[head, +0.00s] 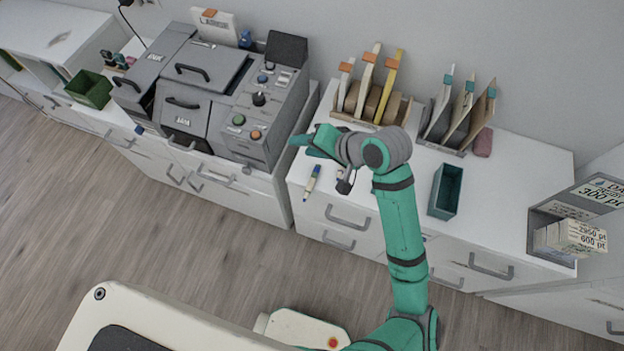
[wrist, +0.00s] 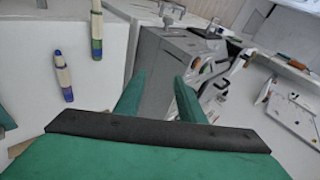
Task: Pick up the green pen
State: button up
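A pale pen with a green band (wrist: 96,48) lies at the upper left of the wrist view, on the white desk top. A second pale pen with blue ends (wrist: 63,75) lies closer to me, left of my gripper.
A grey machine (head: 254,126) stands left of the desk, in front of my fingers. Upright file holders (head: 375,88) stand at the back. A dark green open box (head: 445,191) stands on the right, and a price-labelled bin (head: 560,235) is farther right.

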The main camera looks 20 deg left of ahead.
aim_at(310, 190)
jog(key=s+d+f+g+h, duration=0.3)
jog(key=s+d+f, duration=0.15)
jog(key=d, duration=0.45)
jog(key=shift+x, duration=5.7)
jog(key=shift+d, duration=0.1)
grip_shut()
